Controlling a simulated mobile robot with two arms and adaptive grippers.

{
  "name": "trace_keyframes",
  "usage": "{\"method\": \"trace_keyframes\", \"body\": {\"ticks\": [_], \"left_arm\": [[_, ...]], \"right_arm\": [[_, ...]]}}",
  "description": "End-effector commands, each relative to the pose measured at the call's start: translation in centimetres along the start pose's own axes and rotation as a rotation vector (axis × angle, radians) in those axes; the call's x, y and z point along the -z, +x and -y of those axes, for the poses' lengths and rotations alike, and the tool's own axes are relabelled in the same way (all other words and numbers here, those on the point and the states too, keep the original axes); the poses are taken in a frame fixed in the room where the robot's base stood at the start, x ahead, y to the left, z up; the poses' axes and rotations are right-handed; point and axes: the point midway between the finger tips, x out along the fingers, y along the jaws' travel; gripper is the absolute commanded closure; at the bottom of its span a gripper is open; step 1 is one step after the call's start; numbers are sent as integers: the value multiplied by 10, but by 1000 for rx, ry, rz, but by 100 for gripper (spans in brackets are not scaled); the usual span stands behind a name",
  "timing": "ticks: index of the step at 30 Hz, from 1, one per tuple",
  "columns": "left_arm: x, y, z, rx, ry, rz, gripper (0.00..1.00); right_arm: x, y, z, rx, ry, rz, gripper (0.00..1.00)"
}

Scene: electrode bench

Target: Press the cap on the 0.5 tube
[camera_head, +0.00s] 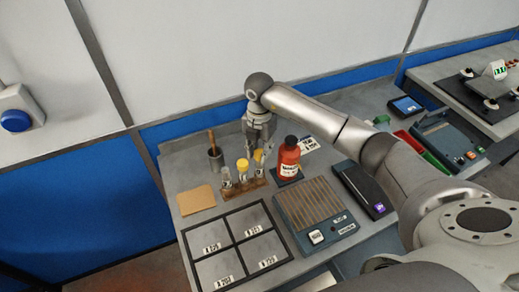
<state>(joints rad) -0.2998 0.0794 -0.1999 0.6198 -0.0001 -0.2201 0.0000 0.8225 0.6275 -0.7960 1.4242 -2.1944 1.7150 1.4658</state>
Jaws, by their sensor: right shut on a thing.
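A small wooden rack (249,184) stands on the grey bench and holds a row of upright tubes. The left tube (226,178) shows no yellow cap. The middle tube has a yellow cap (242,164), and the right one has a yellow cap (258,155). I cannot read which tube is 0.5. My right gripper (258,147) points down over the right end of the rack, shut on the right yellow cap. Its fingers partly cover this tube, so I cannot tell how the cap sits on it. My left gripper is not in view.
A red bottle (288,160) stands just right of the rack. A cup with a brown stick (215,156) stands behind left. A tan pad (196,200), a four-part labelled tray (237,239) and a ribbed device (312,206) lie nearer. A black device (362,188) lies right.

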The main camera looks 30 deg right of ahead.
Motion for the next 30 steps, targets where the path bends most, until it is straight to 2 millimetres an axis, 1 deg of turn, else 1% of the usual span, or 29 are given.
{"method": "trace_keyframes", "body": {"ticks": [11,12,17,23,24,29,30], "left_arm": [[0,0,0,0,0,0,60],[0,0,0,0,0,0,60],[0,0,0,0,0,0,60],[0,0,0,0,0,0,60],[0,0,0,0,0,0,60],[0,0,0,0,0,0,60],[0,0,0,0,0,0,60]], "right_arm": [[0,0,0,0,0,0,79],[0,0,0,0,0,0,66],[0,0,0,0,0,0,46],[0,0,0,0,0,0,46],[0,0,0,0,0,0,45],[0,0,0,0,0,0,25],[0,0,0,0,0,0,25]]}}
